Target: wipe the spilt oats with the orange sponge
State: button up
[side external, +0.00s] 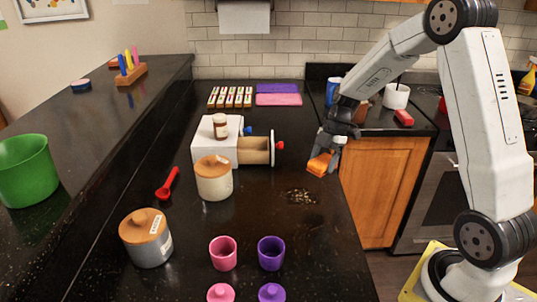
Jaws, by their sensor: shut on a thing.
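My gripper (331,150) is shut on the orange sponge (319,164). It holds the sponge near the right edge of the dark counter, tilted, and the sponge appears raised a little above the surface. The spilt oats (300,196) lie in a small scattered patch on the counter, below and slightly left of the sponge in the picture. The sponge and the oats are apart. The gripper fingers hide part of the sponge.
A lidded canister (213,180) is left of the oats. Pink (223,254) and purple (271,254) cups stand in front. Counter around the oats is clear.

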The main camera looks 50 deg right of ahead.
aim_at(315, 197)
jog(key=shift+f, duration=0.85)
jog(key=shift+f, duration=3.1)
jog(key=shift+w+a+f, duration=0.2)
jog(key=shift+w+f, duration=0.05)
jog(key=shift+f, duration=0.2)
jog(key=shift+w+a+f, duration=0.2)
jog(key=shift+f, duration=0.25)
jog(key=shift+c, duration=0.5)
jog(key=shift+w+a, duration=2.9)
jog(key=shift+a, duration=0.05)
jog(key=shift+s+d, duration=3.25)
jog(key=shift+d, duration=0.05)
jog(key=shift+s+d+r, duration=0.1)
jog(key=shift+r, duration=3.95)
